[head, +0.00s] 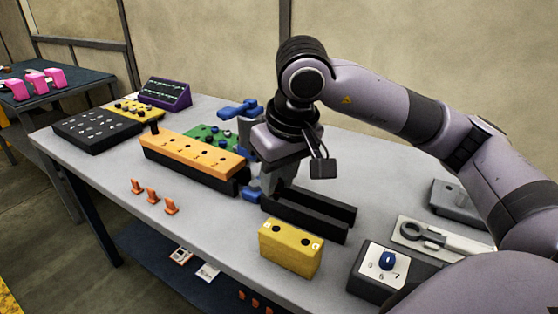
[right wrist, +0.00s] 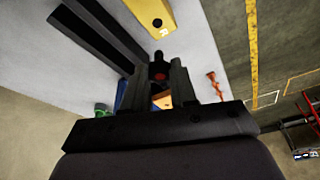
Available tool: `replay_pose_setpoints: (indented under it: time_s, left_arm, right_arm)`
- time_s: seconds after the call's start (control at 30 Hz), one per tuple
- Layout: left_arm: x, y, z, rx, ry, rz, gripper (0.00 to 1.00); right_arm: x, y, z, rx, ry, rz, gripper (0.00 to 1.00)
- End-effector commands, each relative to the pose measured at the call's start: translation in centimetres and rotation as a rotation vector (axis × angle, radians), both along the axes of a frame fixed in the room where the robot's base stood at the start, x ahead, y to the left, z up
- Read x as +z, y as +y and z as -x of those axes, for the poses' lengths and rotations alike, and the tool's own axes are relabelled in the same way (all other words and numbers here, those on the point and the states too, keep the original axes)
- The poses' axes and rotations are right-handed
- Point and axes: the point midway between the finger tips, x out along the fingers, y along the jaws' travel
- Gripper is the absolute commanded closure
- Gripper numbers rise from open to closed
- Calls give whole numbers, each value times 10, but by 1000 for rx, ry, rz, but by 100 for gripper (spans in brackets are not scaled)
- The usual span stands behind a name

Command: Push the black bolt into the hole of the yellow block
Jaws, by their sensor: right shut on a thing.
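The yellow block (head: 290,252) stands near the table's front edge in the head view, with dark holes in its top. It also shows at the top of the right wrist view (right wrist: 148,14). My right gripper (head: 268,185) is above the table, behind and left of the yellow block and apart from it. In the right wrist view its fingers (right wrist: 160,85) are shut on a black bolt (right wrist: 159,62), which has a red spot. The head view does not show the bolt clearly. My left gripper is not in view.
A black two-rail channel (head: 318,217) lies behind the yellow block. An orange block (head: 190,156) on a black base is to the left, with several small orange pieces (head: 152,196) before it. Bare table lies left of the yellow block.

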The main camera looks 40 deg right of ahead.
Motion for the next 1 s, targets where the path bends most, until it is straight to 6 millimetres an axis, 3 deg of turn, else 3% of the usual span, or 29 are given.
replay_pose_setpoints:
  time_s: [0.27, 0.7, 1.0]
  left_arm:
    - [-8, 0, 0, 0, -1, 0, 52]
    - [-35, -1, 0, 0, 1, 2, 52]
    - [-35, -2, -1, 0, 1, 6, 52]
  right_arm:
    - [-13, 1, 2, 8, 1, 0, 100]
    - [-58, 1, 2, 6, 1, 1, 100]
    - [-64, 1, 2, 7, 0, 0, 100]
